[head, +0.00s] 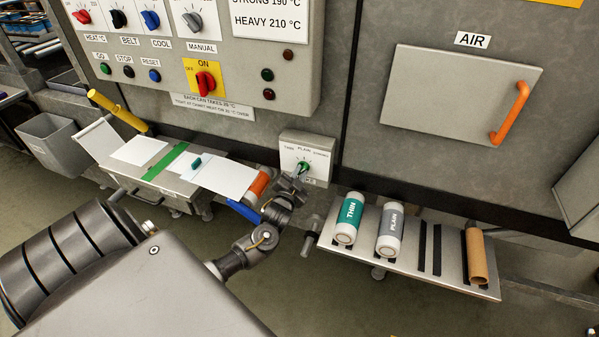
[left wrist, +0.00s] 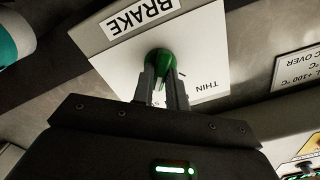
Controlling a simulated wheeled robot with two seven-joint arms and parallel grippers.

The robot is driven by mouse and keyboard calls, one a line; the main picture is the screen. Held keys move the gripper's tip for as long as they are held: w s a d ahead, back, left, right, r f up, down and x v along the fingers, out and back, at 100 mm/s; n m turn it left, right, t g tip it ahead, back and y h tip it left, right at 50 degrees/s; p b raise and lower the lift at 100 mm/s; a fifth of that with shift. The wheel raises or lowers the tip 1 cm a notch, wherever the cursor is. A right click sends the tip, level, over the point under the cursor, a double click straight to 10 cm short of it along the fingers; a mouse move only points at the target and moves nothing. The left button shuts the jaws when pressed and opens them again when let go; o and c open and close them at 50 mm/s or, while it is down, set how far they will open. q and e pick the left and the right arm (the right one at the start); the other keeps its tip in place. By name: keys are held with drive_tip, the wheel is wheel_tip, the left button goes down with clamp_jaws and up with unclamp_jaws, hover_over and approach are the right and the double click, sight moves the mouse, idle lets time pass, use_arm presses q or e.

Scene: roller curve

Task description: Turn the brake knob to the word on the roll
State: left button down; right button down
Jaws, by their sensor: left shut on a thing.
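The brake box (head: 291,159) is a pale box on the machine front, with a dial of small words; THIN is at its left and PLAIN at the middle. Its green knob (head: 304,166) also shows in the left wrist view (left wrist: 158,57), under the BRAKE label (left wrist: 143,14). My left gripper (head: 300,172) is shut on the knob, one finger on each side. The fingers hide part of the dial, and I cannot tell where the knob points. An orange and white roll (head: 259,183) sits left of the gripper; I cannot read a word on it. My right gripper is not in view.
A teal THIN roll (head: 349,218), a grey PLAIN roll (head: 390,231) and a brown cardboard tube (head: 477,255) lie on a metal rack (head: 453,281) at right. A control panel (head: 270,52) hangs above. A blue lever (head: 243,211) is close to my left wrist.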

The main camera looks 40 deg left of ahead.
use_arm(q)
drive_tip(key=shift+m, duration=0.5)
drive_tip(key=c, duration=1.4)
unclamp_jaws()
drive_tip(key=b+v, duration=0.1)
drive_tip(key=v, duration=0.9)
drive_tip(key=shift+s+d, duration=0.2)
drive_tip(key=shift+s, duration=0.15)
